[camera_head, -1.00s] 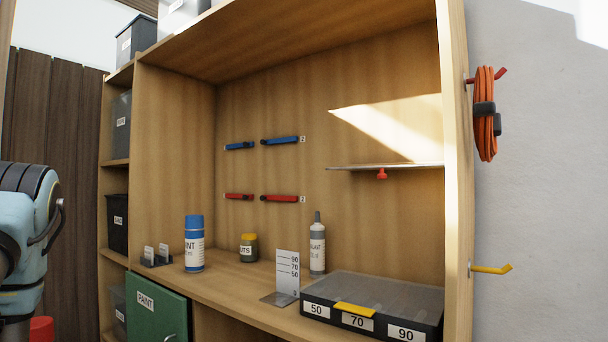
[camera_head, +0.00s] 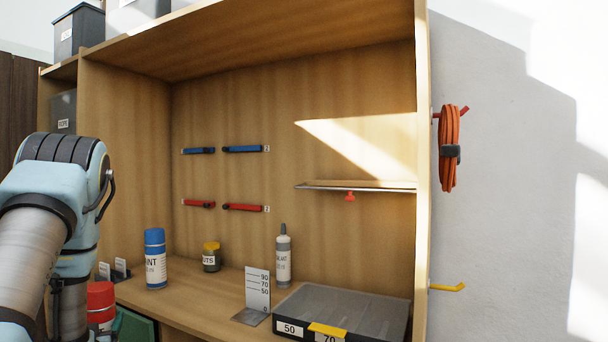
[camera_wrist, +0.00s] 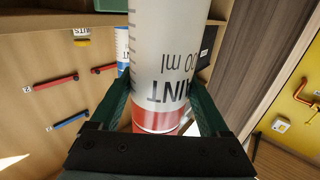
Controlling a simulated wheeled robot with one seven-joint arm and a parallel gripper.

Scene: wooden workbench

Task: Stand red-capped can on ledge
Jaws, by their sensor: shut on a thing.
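The red-capped can (camera_head: 101,300) is at the lower left of the head view, its cap and part of its white label showing beside my arm. In the wrist view the can (camera_wrist: 170,45) fills the middle, with its print upside down and a red band near the palm. My gripper (camera_wrist: 160,82) is shut on it, one dark green finger on each side. The ledge (camera_head: 355,189) is a thin shelf on the right of the back panel, with a red knob (camera_head: 350,197) beneath. The can is well left of and below it, apart from it.
A blue-capped can (camera_head: 155,258), a yellow-lidded jar (camera_head: 211,257), a nozzle bottle (camera_head: 283,257) and a height gauge (camera_head: 258,287) stand on the bench. An organizer case (camera_head: 350,305) lies below the ledge. The cabinet's right side panel (camera_head: 422,150) borders the ledge. The ledge top looks bare.

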